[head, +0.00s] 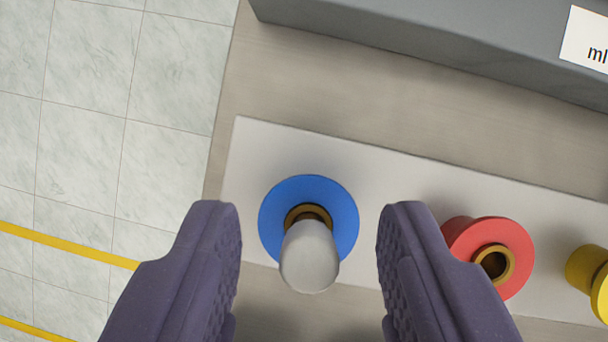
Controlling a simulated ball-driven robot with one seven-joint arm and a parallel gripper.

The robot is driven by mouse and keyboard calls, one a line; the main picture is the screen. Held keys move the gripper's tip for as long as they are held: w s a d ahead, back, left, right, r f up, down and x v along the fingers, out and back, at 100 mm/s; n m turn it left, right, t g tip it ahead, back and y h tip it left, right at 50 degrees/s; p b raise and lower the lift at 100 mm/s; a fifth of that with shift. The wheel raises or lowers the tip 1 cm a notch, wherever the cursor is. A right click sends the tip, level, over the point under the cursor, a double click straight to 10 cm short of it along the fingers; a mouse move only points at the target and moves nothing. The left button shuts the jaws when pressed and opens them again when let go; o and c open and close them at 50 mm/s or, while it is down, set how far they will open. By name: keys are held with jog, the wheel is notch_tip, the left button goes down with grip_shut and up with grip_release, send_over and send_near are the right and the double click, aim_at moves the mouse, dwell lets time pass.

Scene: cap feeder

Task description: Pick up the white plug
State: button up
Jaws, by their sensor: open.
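The white plug (309,258) is a small rounded, pale cylinder. It stands in the brass-coloured hole at the middle of a blue round disc (343,212). My gripper (309,225) is open, with one dark purple finger to the left of the plug and one to the right. There is a gap between each finger and the plug, and neither touches it. The lower end of the plug is hidden inside the hole.
The blue disc sits on a pale strip (255,160) on a table (290,75). A red disc (515,240) with an empty brass hole and a yellow piece (583,268) stand to the right. A grey box (440,45) with a label lies behind. Tiled floor (90,120) is at left.

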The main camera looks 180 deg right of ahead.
jog(key=shift+x, duration=0.85)
jog(key=shift+r, duration=0.15)
jog(key=shift+c, duration=0.8)
grip_shut()
jog(key=shift+r, duration=0.1)
